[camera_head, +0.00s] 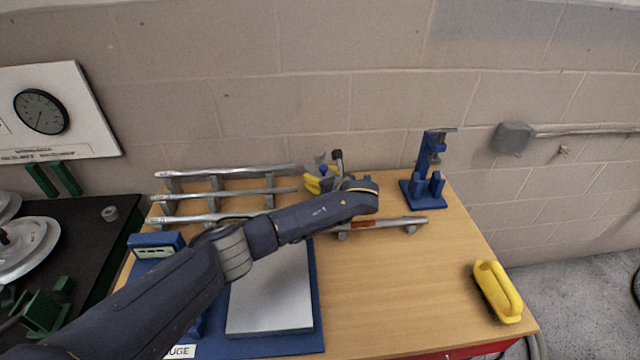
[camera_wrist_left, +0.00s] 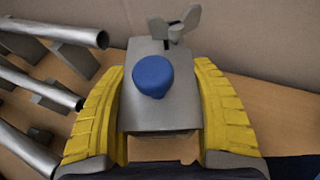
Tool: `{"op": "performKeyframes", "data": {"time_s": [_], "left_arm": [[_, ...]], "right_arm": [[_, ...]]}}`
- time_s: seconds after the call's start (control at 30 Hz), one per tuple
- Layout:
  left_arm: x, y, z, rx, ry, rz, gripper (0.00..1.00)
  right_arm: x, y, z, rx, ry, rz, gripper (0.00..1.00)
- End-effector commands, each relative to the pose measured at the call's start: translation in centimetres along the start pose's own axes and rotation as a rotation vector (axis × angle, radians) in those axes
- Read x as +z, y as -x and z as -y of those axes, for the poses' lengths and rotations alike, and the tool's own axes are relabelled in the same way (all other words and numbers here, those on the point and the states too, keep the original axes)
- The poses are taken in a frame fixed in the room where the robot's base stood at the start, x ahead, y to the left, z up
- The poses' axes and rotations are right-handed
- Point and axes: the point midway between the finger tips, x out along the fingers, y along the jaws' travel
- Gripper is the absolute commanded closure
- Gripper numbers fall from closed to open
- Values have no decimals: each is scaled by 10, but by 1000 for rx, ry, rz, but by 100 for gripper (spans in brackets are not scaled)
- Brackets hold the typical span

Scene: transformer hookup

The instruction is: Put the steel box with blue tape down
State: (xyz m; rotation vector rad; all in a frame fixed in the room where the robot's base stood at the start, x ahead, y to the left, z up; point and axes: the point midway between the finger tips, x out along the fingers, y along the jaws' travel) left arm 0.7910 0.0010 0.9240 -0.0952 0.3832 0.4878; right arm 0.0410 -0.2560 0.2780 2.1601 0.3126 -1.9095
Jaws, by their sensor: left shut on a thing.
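My left gripper (camera_head: 322,180) reaches over the back middle of the table, its yellow fingers partly hidden by my forearm and wrist. In the left wrist view the gripper (camera_wrist_left: 160,125) is shut on the grey steel box (camera_wrist_left: 182,112), one yellow finger on each side. A rounded blue patch (camera_wrist_left: 152,76) shows on the box, and a grey wing-shaped piece (camera_wrist_left: 175,27) stands at its far end. In the head view the box is small and mostly hidden. I cannot tell whether its underside touches the table. My right gripper is not in view.
Several metal tubes on grey supports (camera_head: 225,193) lie left of the gripper. A blue stand (camera_head: 428,172) is at the back right, a yellow-handled block (camera_head: 497,290) at the front right. A grey plate (camera_head: 275,295) lies front left. The wooden table (camera_head: 400,285) is clear centre-right.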

Motion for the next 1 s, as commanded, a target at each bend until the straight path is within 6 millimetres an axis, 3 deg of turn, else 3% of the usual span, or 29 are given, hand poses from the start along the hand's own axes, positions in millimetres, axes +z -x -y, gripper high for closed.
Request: {"op": "performKeyframes", "data": {"time_s": [0.2, 0.6, 0.63, 0.8, 1.0], "left_arm": [[-22, -9, 0, 0, -1, 2, 83], [-25, -11, 0, 0, 0, 2, 83], [-26, -11, 0, 1, 0, 0, 42], [-26, -11, 0, 0, 0, 0, 22], [-26, -11, 0, 0, 0, 0, 20]], "right_arm": [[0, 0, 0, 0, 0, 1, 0], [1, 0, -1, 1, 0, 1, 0], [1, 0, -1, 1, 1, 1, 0], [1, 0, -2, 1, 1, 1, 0], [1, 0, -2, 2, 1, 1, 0]]}}
